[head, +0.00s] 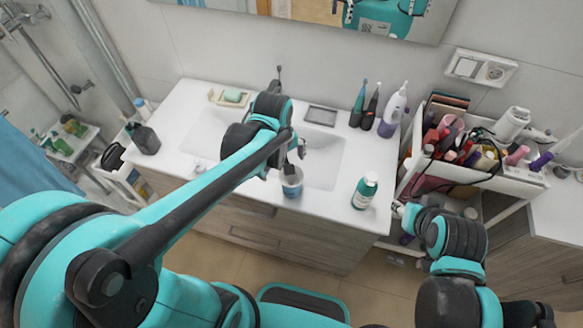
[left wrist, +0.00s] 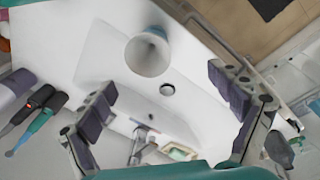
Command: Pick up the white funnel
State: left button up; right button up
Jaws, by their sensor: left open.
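The white funnel (head: 291,173) appears to sit in the top of a blue cup (head: 292,191) at the counter's front edge, by the sink. In the left wrist view the funnel (left wrist: 146,57) shows as a round white opening, with a bit of the blue cup (left wrist: 155,31) beyond it. My left gripper (head: 297,157) is just above and behind it. Its fingers are spread and empty in the left wrist view (left wrist: 163,82), with the funnel ahead of them, apart from both. My right gripper (head: 398,208) is small, near the cart's left side; its opening is unclear.
A green-labelled bottle (head: 365,190) stands right of the funnel. Toothbrushes (head: 364,105) and a white-purple device (head: 392,109) stand at the back right. A soap dish (head: 230,97) is at the back left. A full cosmetics cart (head: 410,171) stands right of the counter.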

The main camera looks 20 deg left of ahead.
aim_at(291, 183)
pick_arm(q)
jog(key=w+f+n, duration=0.1)
jog(key=f, duration=0.2)
jog(key=d+f+n+g, duration=0.1)
jog(key=f, duration=0.2)
jog(key=w+f+n, duration=0.1)
jog(key=f, duration=0.2)
jog(key=shift+w+d+g, duration=0.35)
jog(key=shift+g, duration=0.05)
pick_arm(e)
jog(key=shift+r, duration=0.65)
pick_arm(q)
jog(key=c, duration=1.1)
